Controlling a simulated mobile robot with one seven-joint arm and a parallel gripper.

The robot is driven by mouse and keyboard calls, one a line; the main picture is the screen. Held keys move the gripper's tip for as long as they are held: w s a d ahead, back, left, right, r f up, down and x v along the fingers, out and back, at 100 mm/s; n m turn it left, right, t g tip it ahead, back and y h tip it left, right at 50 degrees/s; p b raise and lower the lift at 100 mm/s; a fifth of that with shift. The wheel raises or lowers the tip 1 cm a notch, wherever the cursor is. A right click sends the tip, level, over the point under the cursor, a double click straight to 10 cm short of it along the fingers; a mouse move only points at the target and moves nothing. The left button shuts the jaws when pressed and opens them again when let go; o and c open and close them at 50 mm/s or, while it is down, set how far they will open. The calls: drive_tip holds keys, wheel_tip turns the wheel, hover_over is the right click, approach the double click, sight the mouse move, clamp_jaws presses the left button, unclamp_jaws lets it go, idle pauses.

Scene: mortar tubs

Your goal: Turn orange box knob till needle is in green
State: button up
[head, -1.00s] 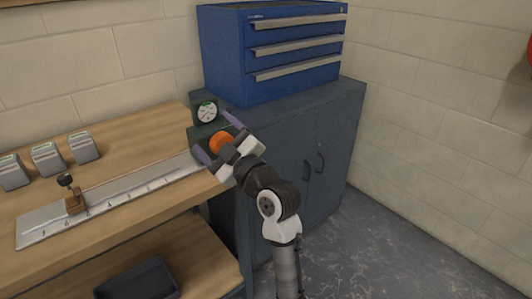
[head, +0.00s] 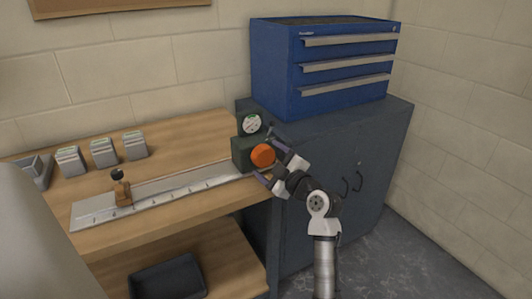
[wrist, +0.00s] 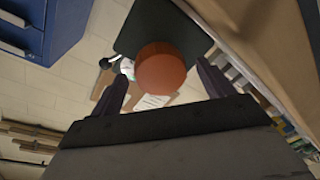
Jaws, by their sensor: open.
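The orange knob (head: 262,155) sits on the front of a dark green box (head: 240,152) at the right end of the workbench. A round white dial (head: 251,124) stands on top of the box; its needle and any green zone are too small to read. My gripper (head: 272,160) is open, with its two fingers near the right side of the knob. In the wrist view the orange knob (wrist: 161,68) lies ahead between the open fingertips (wrist: 165,85), and I cannot tell whether they touch it. The dark box (wrist: 160,28) shows behind the knob.
A steel ruler plate (head: 160,197) with a brown stop block (head: 121,190) lies left of the box. Several grey blocks (head: 104,152) stand behind it. A blue drawer chest (head: 290,75) sits on a dark cabinet (head: 385,125) to the right. A black tray (head: 167,277) is below.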

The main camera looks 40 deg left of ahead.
drive_tip(key=shift+x, duration=1.1)
drive_tip(key=c, duration=1)
drive_tip(key=shift+o, duration=0.2)
drive_tip(key=shift+m, duration=0.3)
